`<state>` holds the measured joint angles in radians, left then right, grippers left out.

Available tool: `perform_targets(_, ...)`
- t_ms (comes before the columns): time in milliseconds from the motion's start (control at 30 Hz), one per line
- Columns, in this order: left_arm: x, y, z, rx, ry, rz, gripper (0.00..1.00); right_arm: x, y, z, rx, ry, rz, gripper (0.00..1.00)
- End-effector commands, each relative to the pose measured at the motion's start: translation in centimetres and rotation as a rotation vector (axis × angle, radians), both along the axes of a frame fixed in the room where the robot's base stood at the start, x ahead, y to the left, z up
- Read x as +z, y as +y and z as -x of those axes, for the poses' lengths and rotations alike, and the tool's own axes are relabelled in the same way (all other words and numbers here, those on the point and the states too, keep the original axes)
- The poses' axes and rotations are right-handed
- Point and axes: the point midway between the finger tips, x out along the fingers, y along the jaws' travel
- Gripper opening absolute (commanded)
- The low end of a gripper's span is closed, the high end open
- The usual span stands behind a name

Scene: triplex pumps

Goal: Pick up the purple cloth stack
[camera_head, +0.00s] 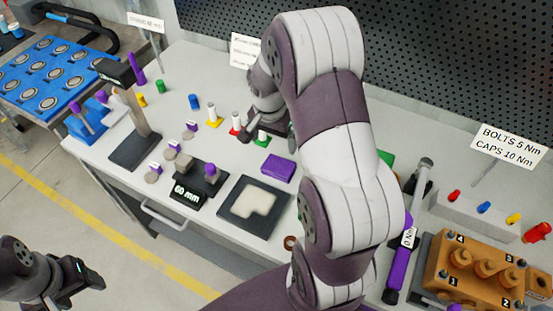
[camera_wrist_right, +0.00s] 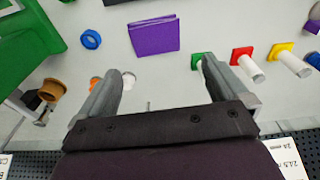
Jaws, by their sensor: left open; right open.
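The purple cloth stack (camera_head: 278,167) lies flat on the grey bench, right of the middle of the head view. It also shows in the right wrist view (camera_wrist_right: 154,37) as a folded purple block, just beyond my fingertips and between their lines. My right gripper (camera_wrist_right: 163,68) is open and empty, with a finger on either side. In the head view, my right gripper (camera_head: 264,135) is behind the stack, near the coloured pegs and apart from it. My left gripper (camera_head: 90,275) is at the lower left, off the bench, open and empty.
Coloured-base pegs (camera_head: 235,120) stand close to my right gripper. A black tray (camera_head: 255,205) with a pale insert lies in front of the stack, and a 60 mm block (camera_head: 188,190) is left of it. A blue ring (camera_wrist_right: 91,39) and green box (camera_wrist_right: 25,42) show in the wrist view.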

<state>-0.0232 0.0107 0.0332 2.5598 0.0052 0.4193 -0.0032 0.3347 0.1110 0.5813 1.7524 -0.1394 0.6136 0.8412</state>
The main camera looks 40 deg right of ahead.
Motion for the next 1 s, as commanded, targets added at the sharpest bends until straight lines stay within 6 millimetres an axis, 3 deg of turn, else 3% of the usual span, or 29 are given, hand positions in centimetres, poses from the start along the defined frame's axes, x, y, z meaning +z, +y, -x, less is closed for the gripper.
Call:
perform_targets(200,0.5,0.0,0.0,0.000,0.001,0.000,0.63,-4.8,-0.9,-0.2,-0.032,0.003,0.000,1.00)
perform_targets(467,1.3,0.0,0.0,0.000,0.001,0.000,0.63,-8.3,-1.3,-0.4,-0.030,0.003,0.000,1.00)
perform_targets(600,1.7,0.0,0.0,0.000,0.000,0.000,0.63,-11.1,-1.5,-0.5,-0.028,0.002,0.000,1.00)
perform_targets(900,1.7,0.0,0.0,0.000,0.001,0.000,0.63,-12.1,-1.6,-0.6,-0.028,-0.003,0.001,1.00)
perform_targets(933,1.7,0.0,0.0,0.000,0.001,0.000,0.63,-12.1,-1.6,-0.6,-0.028,-0.003,0.001,0.94)
perform_targets(1000,1.7,0.0,0.0,0.000,0.001,0.000,0.63,-12.1,-1.6,-0.6,-0.028,-0.003,0.001,0.71)
